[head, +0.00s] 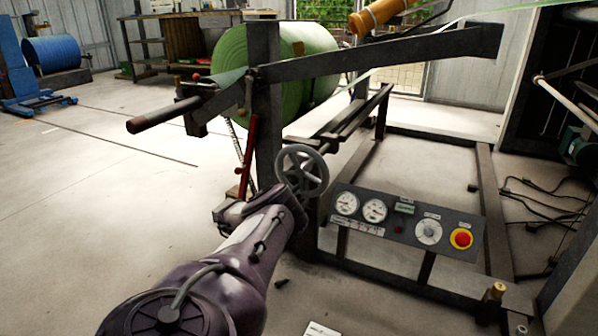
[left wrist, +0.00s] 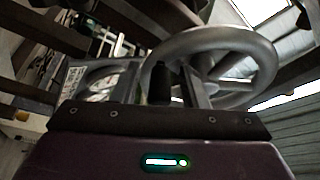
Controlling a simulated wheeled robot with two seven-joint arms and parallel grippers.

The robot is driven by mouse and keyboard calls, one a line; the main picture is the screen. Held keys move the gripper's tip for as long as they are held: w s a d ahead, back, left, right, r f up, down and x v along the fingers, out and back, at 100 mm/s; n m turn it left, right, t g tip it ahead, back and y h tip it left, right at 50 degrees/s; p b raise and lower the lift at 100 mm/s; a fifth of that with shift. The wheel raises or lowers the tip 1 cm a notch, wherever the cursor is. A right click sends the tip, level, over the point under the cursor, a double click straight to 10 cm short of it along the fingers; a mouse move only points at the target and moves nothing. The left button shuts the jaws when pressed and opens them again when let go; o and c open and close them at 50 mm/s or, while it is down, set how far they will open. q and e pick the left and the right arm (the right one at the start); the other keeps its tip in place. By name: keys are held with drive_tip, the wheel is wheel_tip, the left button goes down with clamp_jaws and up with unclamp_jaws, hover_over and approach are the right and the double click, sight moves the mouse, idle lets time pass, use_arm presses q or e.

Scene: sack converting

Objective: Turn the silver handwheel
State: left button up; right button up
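The silver handwheel (head: 303,171) is a spoked grey wheel on the dark machine frame, left of the control panel in the head view. My left arm reaches up to it from below, and my left gripper (head: 283,192) is at the wheel's lower left edge. In the left wrist view the wheel rim (left wrist: 212,38) is large and close, just beyond the gripper's dark front bar. A short dark upright piece stands in front of the rim there. I cannot tell whether the fingers touch or enclose the rim. My right gripper is not in view.
A tilted control panel (head: 405,221) with gauges, a dial and a red stop button is right of the wheel. A steel post (head: 265,110) and a projecting bar (head: 165,114) stand behind and left. A green roll (head: 315,75) is behind.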

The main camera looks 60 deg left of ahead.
use_arm(q)
drive_tip(key=p+v, duration=0.3)
drive_tip(key=v, duration=0.3)
drive_tip(key=shift+s, duration=0.3)
